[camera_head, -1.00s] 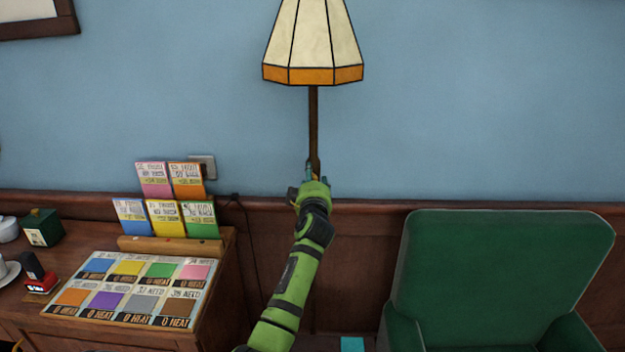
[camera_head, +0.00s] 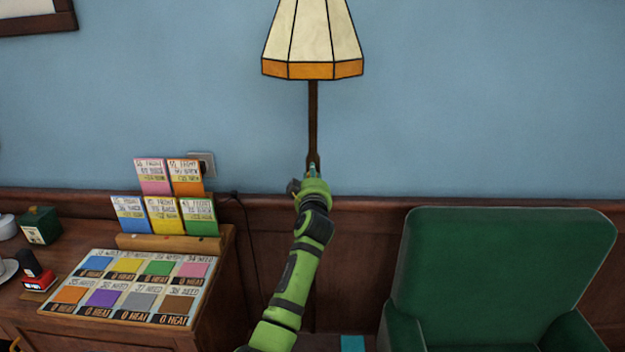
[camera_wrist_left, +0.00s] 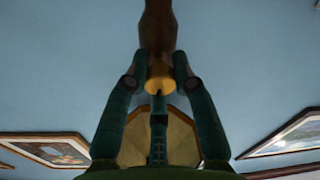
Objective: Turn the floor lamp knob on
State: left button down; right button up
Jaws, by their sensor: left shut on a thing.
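The floor lamp has a cream shade with an orange rim (camera_head: 312,70) on a thin brown pole (camera_head: 313,115) in front of the blue wall. In the left wrist view the picture is upside down, with the brown pole (camera_wrist_left: 158,25) at the top and the shade (camera_wrist_left: 178,138) at the bottom. A small yellow knob (camera_wrist_left: 158,86) sits on the pole. My left gripper (camera_head: 312,170) is at the pole below the shade. In the wrist view its two fingers (camera_wrist_left: 160,72) are closed on either side of the knob. My right gripper is not in view.
A green armchair (camera_head: 500,265) stands to the right of the lamp. A wooden desk (camera_head: 215,290) with a card board (camera_head: 130,287), colored cards (camera_head: 165,217) and a red stamp (camera_head: 40,281) is at the left.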

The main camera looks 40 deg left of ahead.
pick_arm(q)
jog(key=m, duration=0.3)
jog(key=shift+m+b, duration=0.3)
jog(key=shift+m, duration=0.1)
jog(key=m, duration=0.3)
jog(key=shift+r+m, duration=0.1)
jog(key=shift+m, duration=0.3)
jog(key=m+p, duration=0.1)
jog(key=m, duration=0.3)
jog(key=shift+m+t, duration=0.3)
jog(key=shift+t, duration=0.1)
jog(key=shift+m+p, duration=0.3)
jog(key=shift+m, duration=1.3)
jog(key=c, duration=1)
grip_release()
